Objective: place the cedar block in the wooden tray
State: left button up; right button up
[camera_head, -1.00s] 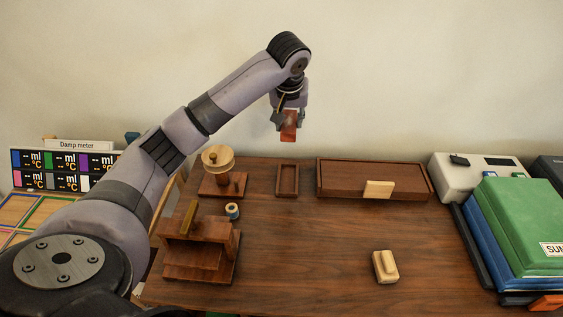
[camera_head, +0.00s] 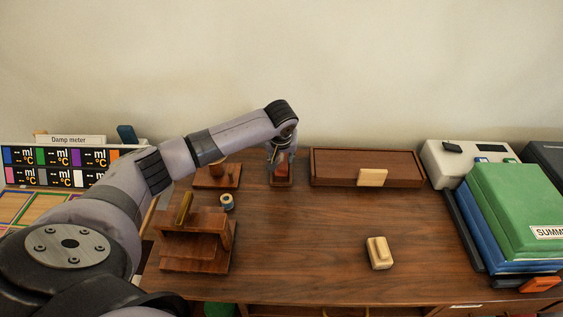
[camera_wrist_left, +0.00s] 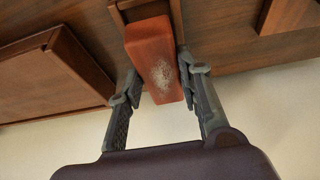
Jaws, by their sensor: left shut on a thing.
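The cedar block (camera_head: 281,170) is a reddish wooden block, held upright by my left gripper (camera_head: 281,159). In the left wrist view the cedar block (camera_wrist_left: 155,60) sits between the two fingers of the left gripper (camera_wrist_left: 160,88), which is shut on it. The wooden tray (camera_head: 282,184) is a small dark frame at the back of the desk. The block is at the tray, its lower end over or inside it; I cannot tell whether it touches the bottom. The tray's edge (camera_wrist_left: 117,14) shows behind the block in the wrist view. My right gripper is out of view.
A long brown box (camera_head: 335,169) with a pale block (camera_head: 372,178) at its front stands right of the tray. A wooden stand (camera_head: 198,240) and a thread spool (camera_head: 227,201) are at left. A cream block (camera_head: 378,253) lies in front. Green and blue binders (camera_head: 515,210) fill the right.

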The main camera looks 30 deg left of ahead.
pick_arm(q)
notch_tip(320, 180, down, 2)
jog(key=shift+f, duration=0.2)
jog(key=o, duration=1.2)
jog(key=shift+f, duration=0.1)
jog(key=v, duration=1.2)
jog(key=shift+w, duration=0.1)
